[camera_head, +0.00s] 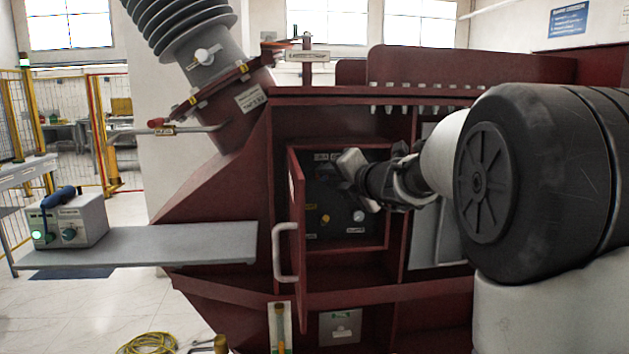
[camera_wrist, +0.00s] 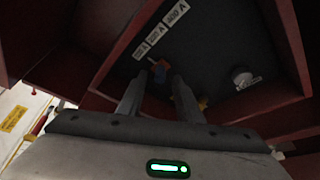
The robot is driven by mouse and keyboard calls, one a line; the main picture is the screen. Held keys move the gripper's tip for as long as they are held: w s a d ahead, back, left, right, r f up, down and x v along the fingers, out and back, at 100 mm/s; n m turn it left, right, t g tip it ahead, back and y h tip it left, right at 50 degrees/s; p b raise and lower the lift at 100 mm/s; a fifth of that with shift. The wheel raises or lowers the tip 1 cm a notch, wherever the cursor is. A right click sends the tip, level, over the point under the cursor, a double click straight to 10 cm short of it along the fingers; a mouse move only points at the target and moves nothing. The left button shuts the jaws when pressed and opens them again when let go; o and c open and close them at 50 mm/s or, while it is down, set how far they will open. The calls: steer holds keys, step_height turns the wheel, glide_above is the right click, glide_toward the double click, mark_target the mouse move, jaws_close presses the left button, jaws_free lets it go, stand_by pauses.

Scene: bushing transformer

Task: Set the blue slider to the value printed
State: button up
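The slider (camera_wrist: 158,79) shows in the wrist view as a small part, blue with an orange-red end, on the dark panel (camera_wrist: 205,50) inside the red cabinet. Printed labels (camera_wrist: 159,32) run beside it and seem to read 200 A, 300 A and 400 A. My gripper (camera_wrist: 159,76) is open, with one finger on each side of the slider and gaps showing. Whether either finger touches it is unclear. In the head view my gripper (camera_head: 345,180) reaches into the cabinet opening and hides part of the panel, and the slider cannot be made out.
The red cabinet door (camera_head: 297,235) stands open left of my gripper, with a white handle (camera_head: 284,252). A yellow knob (camera_head: 325,219) and a white round knob (camera_head: 358,216) sit lower on the panel. A grey shelf (camera_head: 190,245) bears a control box (camera_head: 75,226) at left.

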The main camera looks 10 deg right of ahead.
steer(key=shift+x, duration=0.85)
steer(key=shift+c, duration=0.4)
jaws_close()
steer(key=d+p, duration=0.3)
steer(key=d, duration=0.5)
steer(key=shift+d, duration=0.2)
steer(key=shift+o, duration=0.4)
jaws_free()
steer(key=shift+d, duration=0.15)
